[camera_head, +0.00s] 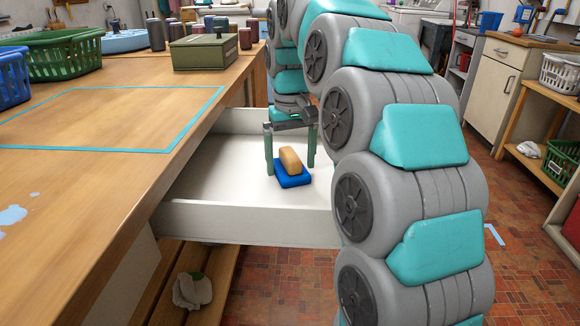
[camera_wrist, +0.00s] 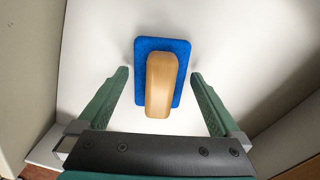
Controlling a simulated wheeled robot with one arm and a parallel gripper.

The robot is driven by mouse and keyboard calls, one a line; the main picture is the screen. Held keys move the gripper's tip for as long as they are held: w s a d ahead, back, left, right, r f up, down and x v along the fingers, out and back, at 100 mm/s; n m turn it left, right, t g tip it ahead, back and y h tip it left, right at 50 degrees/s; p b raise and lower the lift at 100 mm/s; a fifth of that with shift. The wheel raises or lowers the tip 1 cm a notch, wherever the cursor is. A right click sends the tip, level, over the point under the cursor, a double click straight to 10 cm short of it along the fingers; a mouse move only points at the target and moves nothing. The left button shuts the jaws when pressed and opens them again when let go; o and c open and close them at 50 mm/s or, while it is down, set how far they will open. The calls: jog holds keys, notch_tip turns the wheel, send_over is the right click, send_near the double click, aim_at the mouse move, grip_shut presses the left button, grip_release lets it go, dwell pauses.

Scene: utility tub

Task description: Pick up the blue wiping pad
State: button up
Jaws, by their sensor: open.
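The blue wiping pad (camera_head: 292,176) has a tan, rounded handle block (camera_head: 291,159) on top. It lies flat on the white floor of an open drawer (camera_head: 222,186). In the wrist view the pad (camera_wrist: 179,92) is ahead of my gripper, with its handle (camera_wrist: 161,84) running lengthwise. My gripper (camera_head: 290,150) points down into the drawer with its green fingers apart. In the wrist view the open fingers (camera_wrist: 162,77) stand to the left and right of the pad's near part, with nothing between them in contact.
The drawer's front wall (camera_head: 245,222) and the wooden worktop (camera_head: 120,190) border the space. On the worktop are a green basket (camera_head: 65,55), an olive box (camera_head: 204,53) and several dark jars. A crumpled white cloth (camera_head: 192,290) lies on a slatted shelf below.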

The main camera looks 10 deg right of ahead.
jog(key=shift+f, duration=0.4)
jog(key=shift+c, duration=0.2)
jog(key=c, duration=1.3)
jog(key=shift+r, duration=0.15)
